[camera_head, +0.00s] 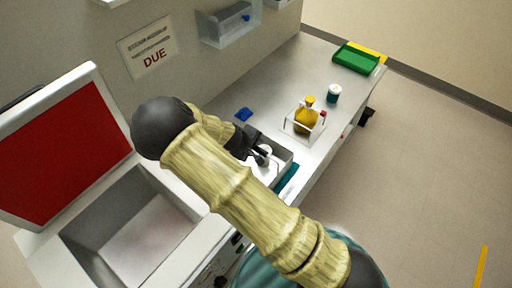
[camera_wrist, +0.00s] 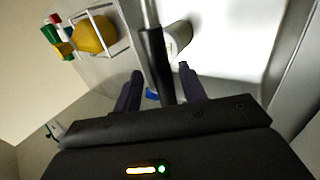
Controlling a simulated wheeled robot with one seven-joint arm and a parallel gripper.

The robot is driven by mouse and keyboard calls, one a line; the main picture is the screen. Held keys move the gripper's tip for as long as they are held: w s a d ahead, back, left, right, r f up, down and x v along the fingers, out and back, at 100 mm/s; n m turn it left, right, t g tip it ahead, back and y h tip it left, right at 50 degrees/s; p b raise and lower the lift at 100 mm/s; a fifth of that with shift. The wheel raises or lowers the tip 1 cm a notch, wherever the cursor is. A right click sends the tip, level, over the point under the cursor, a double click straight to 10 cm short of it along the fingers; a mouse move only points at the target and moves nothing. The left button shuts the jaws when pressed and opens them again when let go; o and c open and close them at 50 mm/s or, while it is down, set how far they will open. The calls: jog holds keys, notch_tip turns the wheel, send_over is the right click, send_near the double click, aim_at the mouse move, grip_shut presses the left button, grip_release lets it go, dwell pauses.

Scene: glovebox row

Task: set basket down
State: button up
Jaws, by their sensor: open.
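The basket (camera_head: 285,161) is a pale, metal-looking open box at the bench's front edge, partly hidden behind my arm. In the wrist view its bright interior (camera_wrist: 228,45) fills the upper right, and a white cylinder (camera_wrist: 179,38) stands inside. A thin metal rod with a black grip (camera_wrist: 156,62), seemingly its handle, runs between my fingers. My gripper (camera_wrist: 160,84) is open, with one finger on each side of the grip and gaps showing. In the head view my gripper (camera_head: 258,150) is at the basket. I cannot tell whether the basket's base touches the bench.
A clear-framed rack (camera_head: 293,128) with a yellow flask (camera_head: 306,118) stands beyond the basket. An open chamber (camera_head: 135,235) with a red-lined lid (camera_head: 72,150) is at left.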

jog(key=b+v, duration=0.1)
jog(key=v, duration=0.8)
jog(key=shift+s+r+b, duration=0.15)
jog(key=shift+r+b, duration=0.2)
jog(key=shift+b, duration=0.05)
jog(key=s+d+r+m+g+y, duration=0.1)
jog(key=s+d+r+m+y, duration=0.1)
jog(key=s+d+r+m, duration=0.2)
jog(key=s+d+r+m+g+y, duration=0.1)
jog(key=s+d+r+m+y, duration=0.1)
jog(key=s+d+r+m, duration=0.3)
jog(key=s+d+m, duration=0.1)
jog(key=s+d, duration=0.3)
jog(key=d, duration=0.5)
jog(key=shift+s+d+r+g, duration=0.35)
jog(key=shift+s+g, duration=0.05)
dwell(0.6)
